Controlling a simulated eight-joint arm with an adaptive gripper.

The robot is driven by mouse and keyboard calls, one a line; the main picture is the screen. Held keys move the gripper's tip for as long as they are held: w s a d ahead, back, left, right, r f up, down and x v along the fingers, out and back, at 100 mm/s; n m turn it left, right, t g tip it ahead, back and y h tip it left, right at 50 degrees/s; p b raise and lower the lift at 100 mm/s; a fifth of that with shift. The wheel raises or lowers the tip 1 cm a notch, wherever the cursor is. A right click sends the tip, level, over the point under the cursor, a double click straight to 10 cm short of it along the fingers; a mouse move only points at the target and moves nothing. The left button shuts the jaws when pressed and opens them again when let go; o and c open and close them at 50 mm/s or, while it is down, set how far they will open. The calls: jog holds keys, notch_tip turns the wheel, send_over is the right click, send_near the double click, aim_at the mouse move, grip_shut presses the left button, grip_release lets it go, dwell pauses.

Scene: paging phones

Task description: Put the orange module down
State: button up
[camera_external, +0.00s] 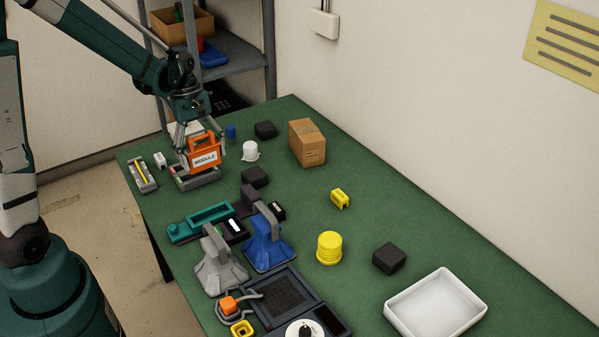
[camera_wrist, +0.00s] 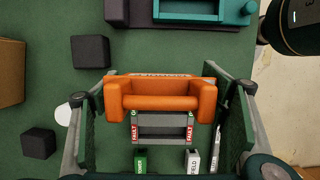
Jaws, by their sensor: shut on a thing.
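The orange module (camera_external: 204,151) carries a white label reading MODULE and has a thick top handle. It is upright between the fingers of my gripper (camera_external: 197,138), which is shut on it. In the wrist view the module (camera_wrist: 160,97) spans the space between both fingers. A grey cradle (camera_external: 197,183) lies directly under the module in the external view. In the wrist view a grey frame with two red FAULT labels (camera_wrist: 162,128) shows just beyond the handle. I cannot tell whether the module touches the cradle or hangs slightly above it.
A white cylinder (camera_external: 250,151), black blocks (camera_external: 255,177) and a cardboard box (camera_external: 307,143) stand to the right. Blue (camera_external: 268,240) and grey (camera_external: 219,262) handled stands are nearer the camera.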

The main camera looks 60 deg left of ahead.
jog(key=w+d+r+p, duration=0.1)
jog(key=w+d, duration=0.7)
jog(key=w, duration=0.2)
jog(key=w+d+p, duration=0.1)
jog(key=w+d, duration=0.7)
jog(key=w, duration=0.2)
jog(key=w+d, duration=0.6)
jog(key=d, duration=0.7)
jog(key=w+d+p, duration=0.1)
jog(key=w+d, duration=0.6)
jog(key=d, duration=0.6)
jog(key=shift+f+p, duration=0.3)
jog(key=shift+f, duration=0.05)
jog(key=shift+w+f, duration=0.1)
jog(key=shift+f, duration=0.05)
jog(key=shift+f, duration=3)
jog(key=shift+f+b, duration=0.45)
jog(key=shift+f, duration=1.4)
